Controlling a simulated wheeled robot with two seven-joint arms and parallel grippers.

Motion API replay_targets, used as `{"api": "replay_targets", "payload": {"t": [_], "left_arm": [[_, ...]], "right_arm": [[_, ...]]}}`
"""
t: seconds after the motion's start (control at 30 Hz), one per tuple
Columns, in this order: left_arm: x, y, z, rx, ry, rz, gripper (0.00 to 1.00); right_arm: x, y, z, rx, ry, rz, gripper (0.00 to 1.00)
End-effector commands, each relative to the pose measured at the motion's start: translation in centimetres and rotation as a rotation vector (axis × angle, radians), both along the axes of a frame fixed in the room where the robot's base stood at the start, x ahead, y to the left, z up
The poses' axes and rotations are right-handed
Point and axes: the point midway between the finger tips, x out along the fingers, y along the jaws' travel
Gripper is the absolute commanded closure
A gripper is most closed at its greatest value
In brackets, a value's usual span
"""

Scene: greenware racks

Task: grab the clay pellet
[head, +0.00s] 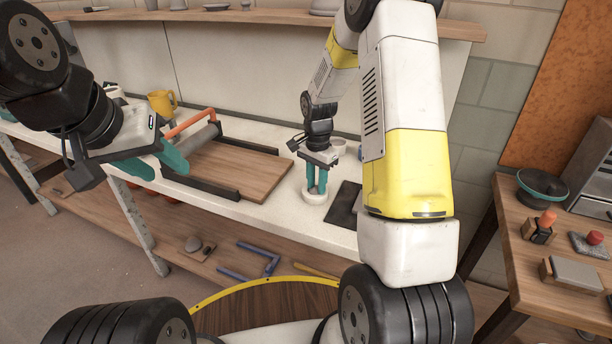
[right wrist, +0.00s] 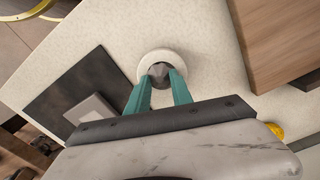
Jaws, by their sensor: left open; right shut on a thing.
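The clay pellet (right wrist: 160,70) looks like a small dark grey lump inside a round white dish (right wrist: 145,68). My right gripper (right wrist: 160,80) is shut on it, with the teal fingertips at either side and down within the dish's rim. In the head view my right gripper (head: 316,190) points down into the white dish (head: 315,198) on the counter; the pellet is hidden there. My left gripper (head: 175,157) is open, with teal fingers, over the left part of the counter near the wooden board, apart from the dish.
A wooden board (head: 250,172) with dark rails and an orange-handled roller (head: 190,122) lies left of the dish. A dark mat (head: 345,204) lies right of it. A yellow mug (head: 161,103) stands at the back. A side table (head: 540,262) holds several tools.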

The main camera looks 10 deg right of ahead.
Motion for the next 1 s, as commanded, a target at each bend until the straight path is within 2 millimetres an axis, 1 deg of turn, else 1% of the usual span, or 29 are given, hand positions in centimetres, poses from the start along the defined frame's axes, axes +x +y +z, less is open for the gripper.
{"api": "replay_targets", "payload": {"t": [0.03, 0.37, 0.47, 0.67, 0.77, 0.87, 1.0], "left_arm": [[0.0, 0.0, 0.0, 0.000, 0.000, 0.000, 0.55], [0.0, 0.0, 0.0, 0.000, 0.000, 0.000, 0.55], [0.0, 0.0, 0.0, 0.000, 0.000, 0.000, 0.55], [0.0, 0.0, 0.0, 0.000, 0.000, 0.000, 0.55], [0.0, 0.0, 0.0, 0.000, 0.000, 0.000, 0.55], [0.0, 0.0, 0.0, 0.000, 0.000, 0.000, 0.55], [0.0, 0.0, 0.0, 0.000, 0.000, 0.000, 0.55]], "right_arm": [[-0.2, 0.2, -0.6, 0.004, 0.005, 0.001, 1.00], [-0.2, 0.4, -0.3, 0.005, 0.005, 0.002, 1.00], [-0.1, 0.4, 0.4, 0.005, 0.004, 0.002, 1.00], [0.0, 0.3, 3.1, 0.004, -0.001, 0.002, 1.00], [-1.9, 0.5, 3.4, 0.003, 0.004, 0.002, 1.00], [-4.2, 0.8, 3.7, 0.003, 0.003, 0.003, 1.00], [-8.0, 1.2, 4.0, 0.002, 0.002, 0.004, 1.00]]}}
